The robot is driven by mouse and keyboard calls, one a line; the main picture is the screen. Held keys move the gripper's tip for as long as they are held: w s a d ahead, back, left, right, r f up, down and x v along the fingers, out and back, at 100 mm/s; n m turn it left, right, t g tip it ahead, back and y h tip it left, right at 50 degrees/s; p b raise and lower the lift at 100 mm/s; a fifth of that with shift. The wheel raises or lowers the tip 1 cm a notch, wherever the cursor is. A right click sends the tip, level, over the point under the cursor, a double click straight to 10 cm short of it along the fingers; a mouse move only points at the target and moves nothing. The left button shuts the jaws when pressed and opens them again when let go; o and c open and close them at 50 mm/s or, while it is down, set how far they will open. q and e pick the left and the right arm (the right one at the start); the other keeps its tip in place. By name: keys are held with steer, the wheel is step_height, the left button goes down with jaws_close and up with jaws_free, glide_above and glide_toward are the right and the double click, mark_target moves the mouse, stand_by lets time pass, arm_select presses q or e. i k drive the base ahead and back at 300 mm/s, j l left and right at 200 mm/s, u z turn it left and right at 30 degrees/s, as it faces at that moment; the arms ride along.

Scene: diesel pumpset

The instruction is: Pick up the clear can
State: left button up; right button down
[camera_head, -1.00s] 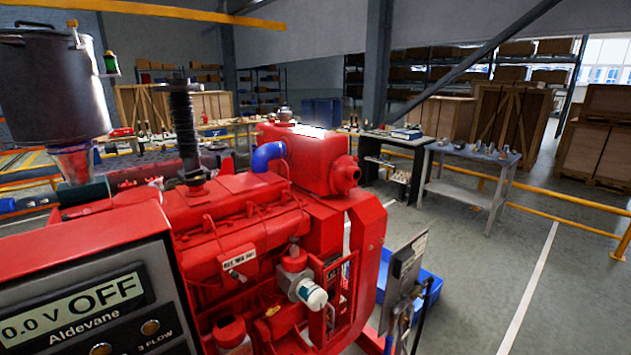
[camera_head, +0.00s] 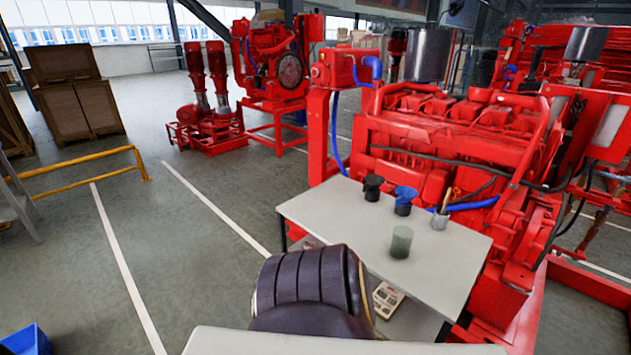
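A greenish, see-through can (camera_head: 401,242) stands upright on a pale table (camera_head: 335,218), near the middle of its top. I take it to be the clear can. Neither of my grippers shows in the head view, so nothing is seen touching the can.
A black container (camera_head: 372,188), a blue-topped container (camera_head: 404,201) and a grey pot (camera_head: 440,219) holding a brush-like stick stand behind the can. A red engine (camera_head: 450,135) stands close behind. Floor at left is open.

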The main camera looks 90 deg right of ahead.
mark_target(402, 235)
steer(key=k+z, duration=0.1)
steer(key=z, duration=1.45)
steer(key=i+j+z, duration=0.1)
steer(key=z, duration=1.95)
